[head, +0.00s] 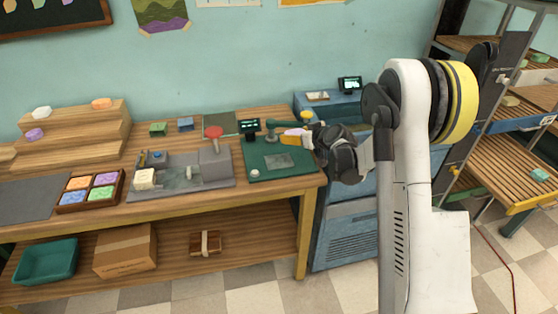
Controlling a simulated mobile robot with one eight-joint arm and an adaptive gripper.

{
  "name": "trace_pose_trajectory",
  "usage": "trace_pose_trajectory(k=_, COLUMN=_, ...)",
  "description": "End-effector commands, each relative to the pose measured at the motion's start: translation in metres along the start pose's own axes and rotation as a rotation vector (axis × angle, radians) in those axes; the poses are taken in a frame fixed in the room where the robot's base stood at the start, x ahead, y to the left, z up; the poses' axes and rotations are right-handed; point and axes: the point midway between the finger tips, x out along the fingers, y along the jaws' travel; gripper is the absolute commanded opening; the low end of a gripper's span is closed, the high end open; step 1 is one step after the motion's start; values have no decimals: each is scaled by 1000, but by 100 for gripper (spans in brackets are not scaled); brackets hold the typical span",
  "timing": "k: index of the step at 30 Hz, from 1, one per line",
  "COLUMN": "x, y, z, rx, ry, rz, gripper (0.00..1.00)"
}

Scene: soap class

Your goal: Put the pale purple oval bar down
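My gripper (301,136) is at the right end of the wooden bench, above the dark green mat (300,171). A small pale pinkish-purple piece, which looks like the pale purple oval bar (291,139), shows at its fingertips beside an orange-yellow part. The gripper appears shut on it, above the mat and apart from it. The fingers are small and partly hidden by the dark wrist. Another purple bar (35,133) lies on the stepped wooden stand (75,135) at the left, with a white and an orange bar on the top step.
A green lever tool (270,132) stands behind the mat. A grey station with a red-knobbed press (213,145) is to its left. A wooden tray (62,207) holds several coloured bars. A blue cabinet (345,225) and slatted shelves (515,170) are at the right.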

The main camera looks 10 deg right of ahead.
Motion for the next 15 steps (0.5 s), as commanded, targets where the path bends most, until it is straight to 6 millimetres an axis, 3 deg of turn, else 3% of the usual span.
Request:
trace_pose_trajectory(k=1, x=7, y=-15, z=10, rx=-2, ry=0, rz=-3, gripper=37)
trace_pose_trajectory(k=6, x=17, y=-50, z=26, rx=-2, ry=1, rz=-1, gripper=37)
trace_pose_trajectory(k=15, x=26, y=-66, z=41, rx=1, ry=0, rz=2, gripper=37)
